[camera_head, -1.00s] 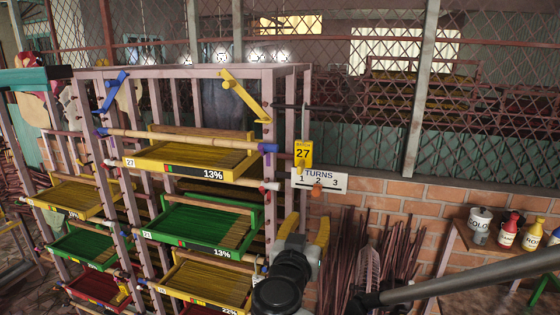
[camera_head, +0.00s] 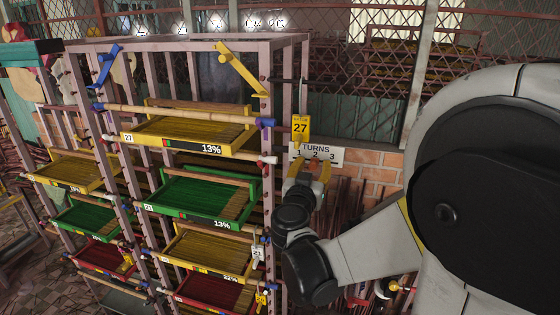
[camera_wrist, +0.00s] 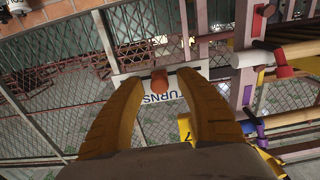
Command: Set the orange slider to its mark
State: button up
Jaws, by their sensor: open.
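The orange slider (camera_wrist: 159,83) is a small knob on the white TURNS sign (camera_head: 334,156), which carries the numbers 1, 2 and 3. In the wrist view it sits near the middle of the sign's width, and the sign (camera_wrist: 204,68) appears upside down. My gripper (camera_head: 311,166) is in front of the sign, with its yellow fingers open. In the wrist view the fingertips (camera_wrist: 160,77) stand on either side of the slider, with gaps visible. In the head view my gripper hides the slider and part of the sign.
A yellow card (camera_head: 301,127) reading 27 hangs just above the sign. A rack holds a yellow tray (camera_head: 163,146), a green tray (camera_head: 200,210) and several others close to the left of my gripper. A mesh fence and brick wall (camera_head: 376,180) stand behind.

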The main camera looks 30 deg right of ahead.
aim_at(333, 162)
grip_shut()
jog(key=s+d, duration=0.3)
jog(key=shift+s+d, duration=0.25)
jog(key=shift+s, duration=0.05)
jog(key=shift+w+a, duration=0.15)
grip_release()
jog(key=shift+s+d, duration=0.2)
jog(key=shift+d, duration=0.05)
jog(key=shift+a, duration=0.15)
jog(key=shift+a, duration=0.2)
jog(key=v, duration=1.1)
jog(key=shift+s, duration=0.35)
